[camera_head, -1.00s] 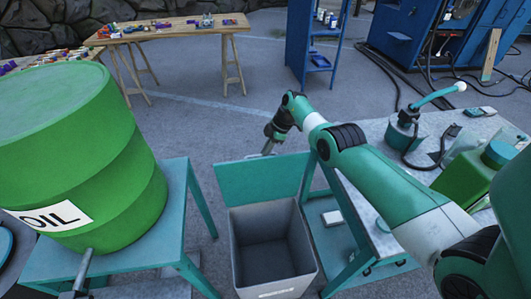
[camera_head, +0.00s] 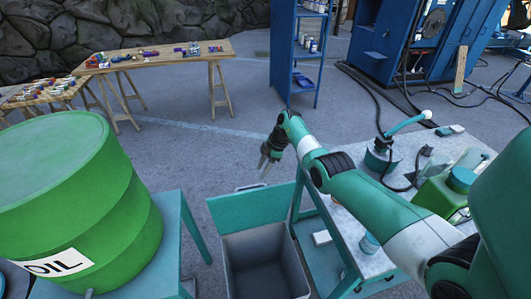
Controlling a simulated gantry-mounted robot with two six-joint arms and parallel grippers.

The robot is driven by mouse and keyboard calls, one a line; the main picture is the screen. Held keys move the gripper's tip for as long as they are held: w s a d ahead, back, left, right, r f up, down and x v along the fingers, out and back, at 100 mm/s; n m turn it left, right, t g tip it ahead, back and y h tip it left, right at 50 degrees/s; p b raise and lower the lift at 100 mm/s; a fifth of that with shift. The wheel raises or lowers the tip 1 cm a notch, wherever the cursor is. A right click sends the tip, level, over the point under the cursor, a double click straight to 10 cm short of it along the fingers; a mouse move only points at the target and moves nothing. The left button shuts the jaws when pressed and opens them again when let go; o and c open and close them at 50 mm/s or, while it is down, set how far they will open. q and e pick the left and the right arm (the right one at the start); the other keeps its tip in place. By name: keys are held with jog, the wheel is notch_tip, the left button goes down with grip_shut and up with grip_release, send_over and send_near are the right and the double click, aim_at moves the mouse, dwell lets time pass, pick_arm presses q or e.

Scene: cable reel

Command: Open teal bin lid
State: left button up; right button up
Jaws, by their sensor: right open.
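The bin (camera_head: 262,262) stands on the floor between the green barrel's table and the right workbench. Its teal lid (camera_head: 250,208) is raised at the back edge, standing upright, and the grey inside is visible and looks empty. My right arm reaches in from the right. My right gripper (camera_head: 264,162) is open and empty, pointing down, above and behind the lid's top edge. It appears apart from the lid. My left gripper is not in view.
A green oil barrel (camera_head: 75,200) stands on a teal table at the left. The right workbench (camera_head: 408,150) holds a green canister (camera_head: 445,190) and a pump-like tool (camera_head: 382,153). Wooden tables (camera_head: 160,62) and a blue shelf (camera_head: 297,60) stand behind. The floor behind the lid is clear.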

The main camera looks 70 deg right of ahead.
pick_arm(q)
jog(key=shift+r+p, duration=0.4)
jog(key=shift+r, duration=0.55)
pick_arm(e)
jog(key=v, duration=0.3)
jog(key=shift+s+r, duration=0.15)
jog(key=shift+r, duration=0.05)
